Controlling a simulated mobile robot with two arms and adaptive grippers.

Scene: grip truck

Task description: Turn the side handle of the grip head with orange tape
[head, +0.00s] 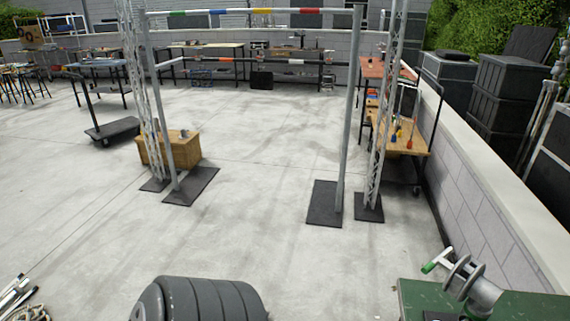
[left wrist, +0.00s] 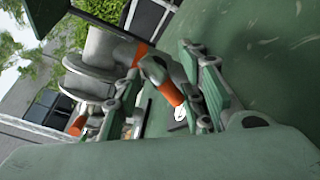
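The grip head with orange tape (left wrist: 92,80) is a grey metal piece with round discs, at the left in the left wrist view. Its side handle (left wrist: 171,92) has an orange end and points towards the camera. My left gripper (left wrist: 160,75) is open, with one finger on either side of this handle. A gap shows between the handle and the left finger; whether the right finger touches it I cannot tell. A second orange-taped end (left wrist: 77,125) shows at the lower left. Neither gripper shows in the head view.
A grip head with green tape (head: 463,276) is at the green surface (head: 415,297), lower right in the head view. A low wall (head: 470,185) runs along the right. Open concrete floor (head: 260,140) lies ahead, with upright metal stands and a wooden box (head: 155,155).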

